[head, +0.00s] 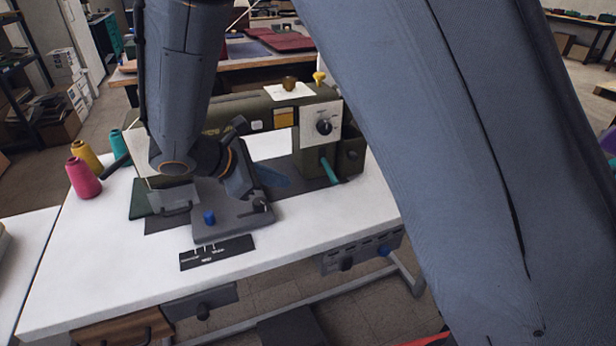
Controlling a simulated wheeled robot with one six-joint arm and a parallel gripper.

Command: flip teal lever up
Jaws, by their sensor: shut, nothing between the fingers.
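The teal lever (330,170) is a short rod on the lower front of the sewing machine's dark green head (346,157). It slants down to the right, its free end low over the dark bed. My gripper (239,176) is shut and empty, at the end of my dark wrist, left of the lever. A clear gap lies between them, and nothing touches the lever. The fingertips are hard to make out against the dark machine parts. My arm hides much of the machine's left part.
Pink, yellow and teal thread cones (83,178) stand at the table's left. A grey fixture with a blue knob (209,217) sits in front of the machine. A white panel with a black dial (324,127) is above the lever.

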